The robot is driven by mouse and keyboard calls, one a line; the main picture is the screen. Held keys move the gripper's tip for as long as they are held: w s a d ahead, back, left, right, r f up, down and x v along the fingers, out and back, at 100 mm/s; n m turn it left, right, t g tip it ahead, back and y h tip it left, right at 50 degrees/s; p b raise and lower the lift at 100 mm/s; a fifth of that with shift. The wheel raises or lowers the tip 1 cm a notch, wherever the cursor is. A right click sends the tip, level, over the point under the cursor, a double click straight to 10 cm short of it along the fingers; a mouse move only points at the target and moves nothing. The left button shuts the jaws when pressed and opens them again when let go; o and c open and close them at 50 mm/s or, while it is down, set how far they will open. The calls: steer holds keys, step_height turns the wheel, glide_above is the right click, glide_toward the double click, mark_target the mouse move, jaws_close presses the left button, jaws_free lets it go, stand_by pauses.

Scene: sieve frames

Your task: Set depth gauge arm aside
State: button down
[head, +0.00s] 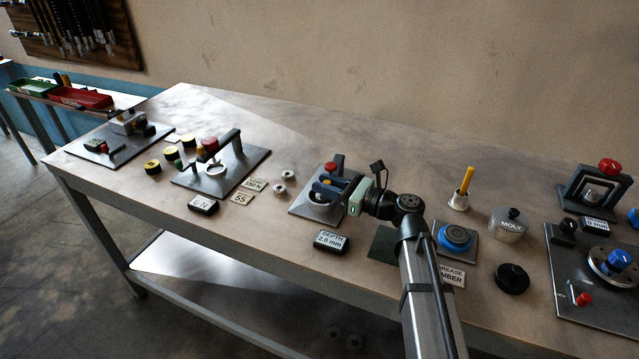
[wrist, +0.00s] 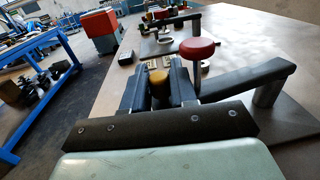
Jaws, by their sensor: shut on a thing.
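The depth gauge station stands on a metal plate (head: 300,205) near the middle of the bench, with a red knob (head: 330,167) at its back. In the wrist view the depth gauge arm (wrist: 245,79) is a dark bar running left from a metal post (wrist: 268,93). The red knob (wrist: 197,50) shows on a stem just beyond it. My gripper (head: 326,187) is low over the plate. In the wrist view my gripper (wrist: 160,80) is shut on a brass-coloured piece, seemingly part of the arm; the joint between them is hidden. The depth display (head: 333,242) reads 2.0 mm.
To the right are a dark green pad (head: 383,244), a blue round part (head: 455,236), a yellow-handled brush (head: 462,190) and a moly tin (head: 509,224). The bench's back strip is clear.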

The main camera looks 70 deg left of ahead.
steer(key=w+d+n+g+h, duration=0.2)
steer(key=w+n+g+h, duration=0.4)
steer(key=w+h, duration=0.4)
steer(key=shift+d+n, duration=0.4)
steer(key=shift+n, duration=0.4)
steer(key=c, duration=1)
jaws_free()
steer(key=shift+c, duration=0.2)
steer(key=shift+r, duration=0.1)
